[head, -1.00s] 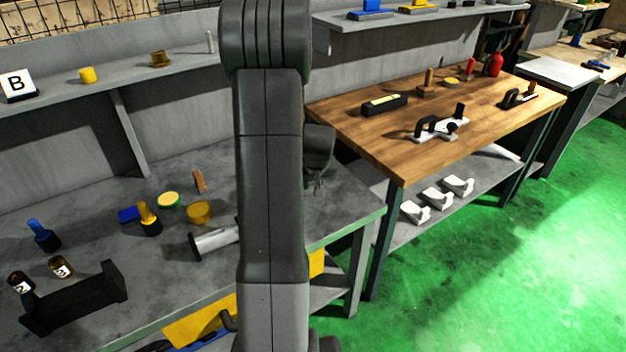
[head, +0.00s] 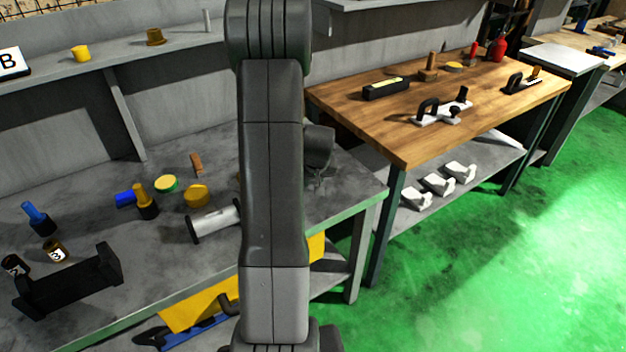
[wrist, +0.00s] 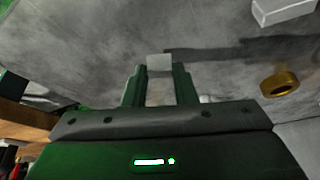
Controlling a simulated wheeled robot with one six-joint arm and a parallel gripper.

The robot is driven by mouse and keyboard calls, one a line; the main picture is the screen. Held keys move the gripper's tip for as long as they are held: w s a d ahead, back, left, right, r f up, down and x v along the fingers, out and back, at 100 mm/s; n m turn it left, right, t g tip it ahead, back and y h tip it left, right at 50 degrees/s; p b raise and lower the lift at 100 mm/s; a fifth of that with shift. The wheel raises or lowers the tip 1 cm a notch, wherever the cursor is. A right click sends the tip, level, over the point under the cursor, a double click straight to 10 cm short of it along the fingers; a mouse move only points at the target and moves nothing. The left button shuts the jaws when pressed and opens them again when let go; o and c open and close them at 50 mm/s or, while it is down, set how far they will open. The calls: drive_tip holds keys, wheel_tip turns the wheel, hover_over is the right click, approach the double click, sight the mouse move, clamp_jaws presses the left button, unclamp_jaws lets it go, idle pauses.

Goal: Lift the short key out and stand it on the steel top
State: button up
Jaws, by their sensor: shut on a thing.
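My gripper (wrist: 159,84) shows in the wrist view with its two fingers closed on a small pale grey block, seemingly the short key (wrist: 159,62). The key's end sticks out just past the fingertips. The grey steel top (wrist: 110,35) lies behind it; I cannot tell whether the key touches it. In the head view my gripper (head: 318,182) is a small dark shape over the right end of the steel top (head: 345,205), partly hidden by my arm. The key cannot be made out there.
A brass ring (wrist: 280,84) and a pale block (wrist: 283,10) lie right of my gripper in the wrist view. On the bench's left are a silver cylinder (head: 215,222), a black cradle (head: 70,282) and several small items. A wooden table (head: 440,110) stands to the right.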

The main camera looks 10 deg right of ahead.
drive_tip(key=shift+f+b, duration=0.6)
drive_tip(key=shift+f, duration=0.05)
drive_tip(key=o, duration=1.1)
drive_tip(key=shift+r, duration=0.1)
drive_tip(key=shift+r, duration=0.1)
drive_tip(key=v, duration=1.3)
drive_tip(key=shift+s+r, duration=0.15)
drive_tip(key=shift+r, duration=0.1)
drive_tip(key=shift+f, duration=0.1)
drive_tip(key=x, duration=1.3)
drive_tip(key=shift+f, duration=0.2)
drive_tip(key=shift+w+r, duration=0.1)
drive_tip(key=shift+w, duration=0.1)
drive_tip(key=shift+s, duration=0.1)
